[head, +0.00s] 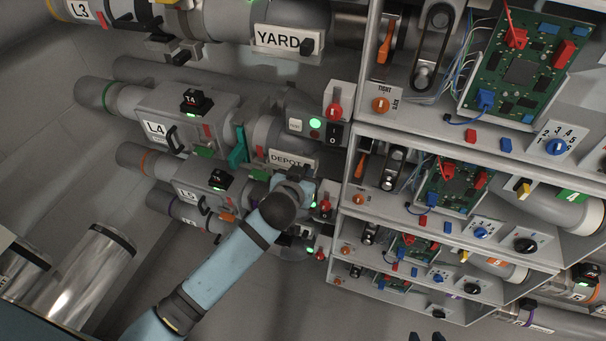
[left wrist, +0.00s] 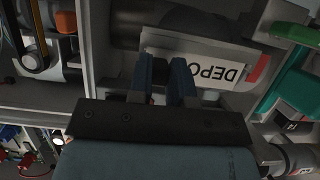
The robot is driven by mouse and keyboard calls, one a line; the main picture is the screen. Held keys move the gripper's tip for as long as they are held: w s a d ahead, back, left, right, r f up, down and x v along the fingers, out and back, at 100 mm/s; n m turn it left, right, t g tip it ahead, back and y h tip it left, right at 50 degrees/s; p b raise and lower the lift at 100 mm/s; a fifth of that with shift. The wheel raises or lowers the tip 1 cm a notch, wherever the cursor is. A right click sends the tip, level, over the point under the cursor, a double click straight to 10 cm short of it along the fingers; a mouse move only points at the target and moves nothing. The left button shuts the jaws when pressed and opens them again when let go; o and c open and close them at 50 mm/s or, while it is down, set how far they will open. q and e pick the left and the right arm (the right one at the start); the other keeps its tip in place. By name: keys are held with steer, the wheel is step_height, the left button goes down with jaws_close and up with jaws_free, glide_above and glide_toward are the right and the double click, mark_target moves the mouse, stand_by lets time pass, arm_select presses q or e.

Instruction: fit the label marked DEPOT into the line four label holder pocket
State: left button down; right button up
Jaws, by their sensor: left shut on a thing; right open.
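The white label marked DEPOT (head: 287,160) is in front of the line four pipe, to the right of the teal lever. In the left wrist view the label (left wrist: 212,72) appears upside down, with a red end at right. My left gripper (head: 297,181) is shut on the label's edge; its two fingers (left wrist: 166,62) meet the label's left part. A pale strip, perhaps the pocket (left wrist: 185,42), runs behind the label. I cannot tell whether the label is inside it. My right gripper (head: 426,337) is open and only its dark fingertips show at the bottom edge.
A YARD label (head: 277,39) is on the line above. The teal lever (head: 238,146) and a control box with a red knob (head: 334,112) stand close to the label. Shelves with circuit boards (head: 525,60) fill the right side.

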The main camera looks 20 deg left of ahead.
arm_select(q)
steer(key=shift+f, duration=0.3)
stand_by(0.5)
steer(key=c, duration=1)
jaws_free()
steer(key=shift+s, duration=0.1)
steer(key=b+v, duration=0.1)
steer(key=v, duration=1.2)
steer(key=shift+s+r, duration=0.1)
steer(key=shift+s, duration=0.2)
